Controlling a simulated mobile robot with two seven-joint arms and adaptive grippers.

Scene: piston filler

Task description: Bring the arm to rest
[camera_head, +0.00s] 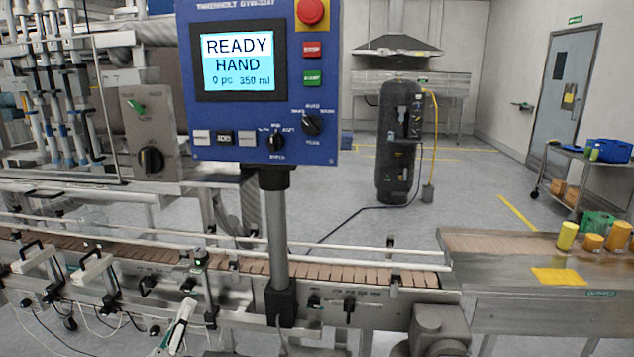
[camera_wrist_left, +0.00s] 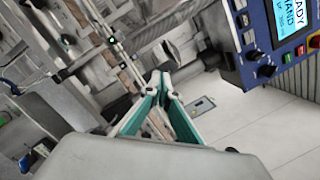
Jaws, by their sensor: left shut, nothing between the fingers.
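My left gripper (camera_head: 187,304) shows low in the head view, left of the panel's post and in front of the conveyor's near side. Little more than its pale and green fingers shows there. In the left wrist view its two teal fingers (camera_wrist_left: 160,78) come together at the tips, shut with nothing between them. My right gripper is in neither view.
A blue control panel (camera_head: 262,172) reading READY HAND stands on a grey post (camera_head: 277,240) close to the conveyor (camera_head: 345,274). A steel table (camera_head: 508,277) with yellow and orange containers stands at right. Open floor (camera_head: 470,200) lies behind.

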